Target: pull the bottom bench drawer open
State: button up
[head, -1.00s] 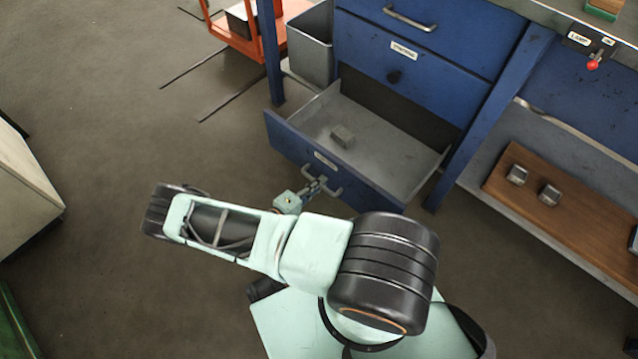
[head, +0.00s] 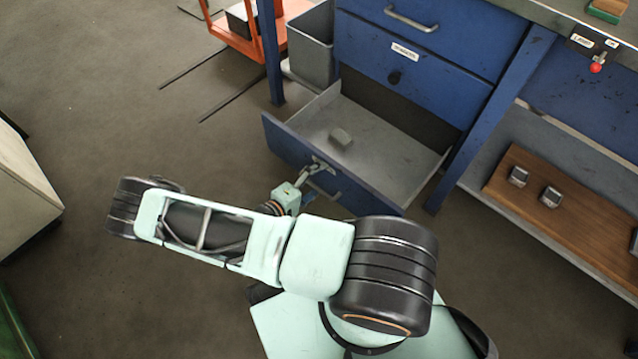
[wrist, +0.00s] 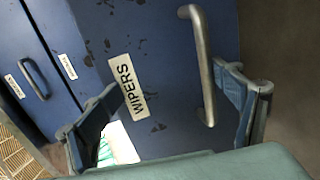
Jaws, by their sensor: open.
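The bottom drawer (head: 300,165) of the blue bench is pulled well out, with its grey inside showing from above. My gripper (head: 318,170) is at the drawer front beside the handle, partly hidden by my wrist. In the wrist view my gripper (wrist: 168,82) is open, with the handle (wrist: 204,65) between its fingers, nearer the right one. The handle looks clear of both fingers. A "WIPERS" label (wrist: 127,87) is on the blue front.
The drawer above (head: 415,75) is closed. A grey bin (head: 310,45) stands left of the bench, near an orange pallet truck (head: 235,40). A wooden board (head: 560,210) with metal blocks lies on the lower shelf at right.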

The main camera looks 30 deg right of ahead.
jog(key=shift+o, duration=0.9)
jog(key=r, duration=0.4)
jog(key=shift+w+d+r, duration=0.2)
jog(key=shift+w+r, duration=0.05)
jog(key=shift+w, duration=0.05)
jog(key=shift+a+r+t+h, duration=0.1)
jog(key=shift+r+t+h, duration=0.2)
jog(key=shift+r, duration=0.2)
jog(key=shift+c, duration=0.7)
jog(key=shift+s+f, duration=0.1)
jog(key=shift+s, duration=0.05)
jog(key=c, duration=1.4)
jog(key=shift+f, duration=0.1)
jog(key=shift+f, duration=0.1)
